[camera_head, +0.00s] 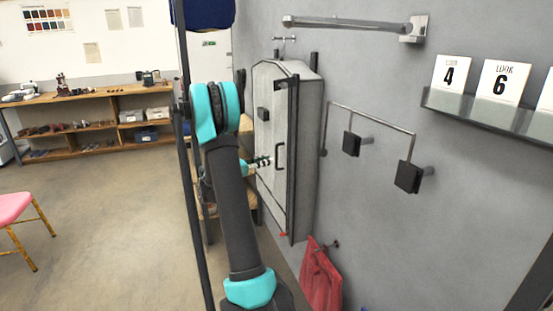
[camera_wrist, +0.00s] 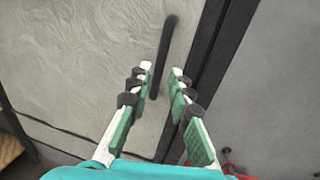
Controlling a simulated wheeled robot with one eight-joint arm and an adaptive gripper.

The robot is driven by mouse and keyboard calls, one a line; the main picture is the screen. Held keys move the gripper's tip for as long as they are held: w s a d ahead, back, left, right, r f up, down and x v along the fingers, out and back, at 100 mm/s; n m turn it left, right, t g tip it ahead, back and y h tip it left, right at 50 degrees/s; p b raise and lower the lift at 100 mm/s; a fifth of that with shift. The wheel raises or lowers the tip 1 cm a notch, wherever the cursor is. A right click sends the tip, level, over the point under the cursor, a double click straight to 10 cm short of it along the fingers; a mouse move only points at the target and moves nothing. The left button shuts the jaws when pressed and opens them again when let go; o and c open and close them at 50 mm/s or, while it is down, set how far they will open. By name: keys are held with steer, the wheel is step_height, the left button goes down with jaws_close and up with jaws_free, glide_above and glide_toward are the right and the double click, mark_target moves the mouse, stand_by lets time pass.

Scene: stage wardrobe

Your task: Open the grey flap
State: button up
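The grey flap (camera_head: 266,135) is the front of a tall grey cabinet on the wall, and it looks closed. A dark upright handle (camera_head: 279,155) sits near its right edge. In the wrist view, the flap (camera_wrist: 85,60) has a pale swirled surface, and the handle (camera_wrist: 165,50) stands out as a dark bar. My gripper (camera_head: 263,161) is at the handle's left in the head view. In the wrist view, my gripper (camera_wrist: 162,71) is open, with the lower part of the handle appearing between its fingertips. I cannot tell whether either finger touches it.
A wall rack with black pads (camera_head: 409,177) and a shelf of number cards (camera_head: 480,112) are on the right. A red cloth item (camera_head: 321,275) hangs below the cabinet. A dark upright pole (camera_head: 191,190) stands left of my arm. The floor (camera_head: 110,215) at left is mostly clear.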

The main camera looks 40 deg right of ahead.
mark_target(276, 167)
steer(key=d, duration=0.5)
steer(key=shift+s+d, duration=0.1)
steer(key=shift+d, duration=0.25)
jaws_close()
